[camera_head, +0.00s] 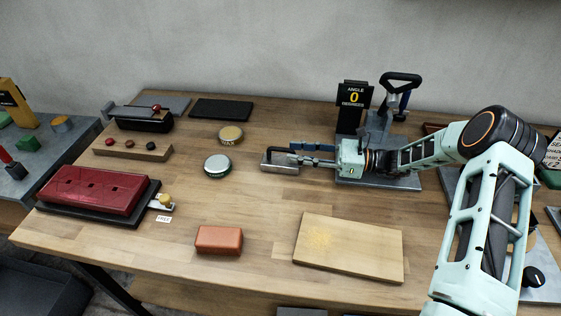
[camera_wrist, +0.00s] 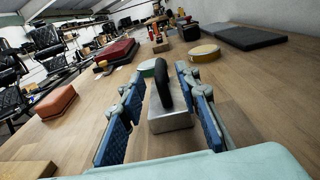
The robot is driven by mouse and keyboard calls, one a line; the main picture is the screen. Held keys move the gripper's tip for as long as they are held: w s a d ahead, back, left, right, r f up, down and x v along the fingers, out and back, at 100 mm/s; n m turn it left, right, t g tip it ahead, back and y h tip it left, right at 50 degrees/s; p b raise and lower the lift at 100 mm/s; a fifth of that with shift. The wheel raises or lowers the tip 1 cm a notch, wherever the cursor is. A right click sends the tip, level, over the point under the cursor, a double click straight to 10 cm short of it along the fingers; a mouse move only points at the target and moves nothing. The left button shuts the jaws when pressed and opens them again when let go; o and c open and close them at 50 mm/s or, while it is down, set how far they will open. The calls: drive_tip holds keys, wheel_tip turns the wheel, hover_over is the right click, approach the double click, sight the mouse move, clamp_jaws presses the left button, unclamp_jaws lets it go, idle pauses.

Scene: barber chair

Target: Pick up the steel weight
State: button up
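The steel weight (camera_head: 279,165) is a small grey metal block with a dark arched handle. It stands on the wooden table near the middle in the head view. In the wrist view the weight (camera_wrist: 171,121) is straight ahead, its black handle upright between the blue-padded fingers. My gripper (camera_head: 298,155) reaches in from the right, low over the table. In the wrist view my gripper (camera_wrist: 163,82) is open, with a finger on each side of the handle and visible gaps beside it. Part of the weight is hidden by the fingers in the head view.
A wax tin (camera_head: 231,133) and a green-rimmed tin (camera_head: 217,165) stand left of the weight. An orange-brown block (camera_head: 219,240) and a pale wooden board (camera_head: 348,247) lie toward the front. An angle display stand (camera_head: 354,97) is behind my gripper. Bare table surrounds the weight's left side.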

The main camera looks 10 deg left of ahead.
sight(289, 150)
drive_tip(key=a, duration=0.5)
drive_tip(key=shift+s, duration=0.1)
clamp_jaws()
idle(0.3)
drive_tip(key=shift+r, duration=0.25)
